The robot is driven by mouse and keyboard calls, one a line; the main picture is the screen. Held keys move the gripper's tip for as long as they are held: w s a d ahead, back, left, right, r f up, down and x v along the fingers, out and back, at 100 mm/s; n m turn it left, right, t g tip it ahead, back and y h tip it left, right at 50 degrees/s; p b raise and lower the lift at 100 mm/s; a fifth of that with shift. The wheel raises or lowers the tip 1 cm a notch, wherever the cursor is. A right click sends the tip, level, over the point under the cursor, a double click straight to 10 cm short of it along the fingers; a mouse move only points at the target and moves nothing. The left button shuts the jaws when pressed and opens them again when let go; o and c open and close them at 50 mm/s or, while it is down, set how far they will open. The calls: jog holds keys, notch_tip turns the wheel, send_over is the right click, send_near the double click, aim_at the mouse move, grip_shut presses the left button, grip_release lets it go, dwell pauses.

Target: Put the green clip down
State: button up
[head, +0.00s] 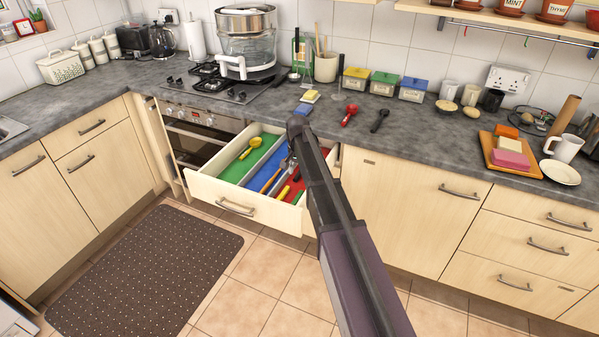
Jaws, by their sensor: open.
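The open drawer (236,208) has green, blue and red compartments. A small green item (298,197), possibly the green clip, lies toward the front of the red compartment; it is too small to be sure. My arm reaches over the drawer's right side and hides part of the red compartment. My gripper (291,162) points down above the inside of the drawer, near the blue and red compartments. It is open, small in view and partly hidden by my arm. I see nothing held in it.
A yellow ladle (250,146) lies in the green compartment, an orange-handled tool (270,181) in the blue, and a yellow-handled item (283,194) in the red.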

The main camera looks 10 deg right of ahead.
jog(key=shift+r, duration=0.2)
dwell(0.6)
jog(key=s+n, duration=0.7)
jog(key=s, duration=2.2)
jog(key=shift+d, duration=0.25)
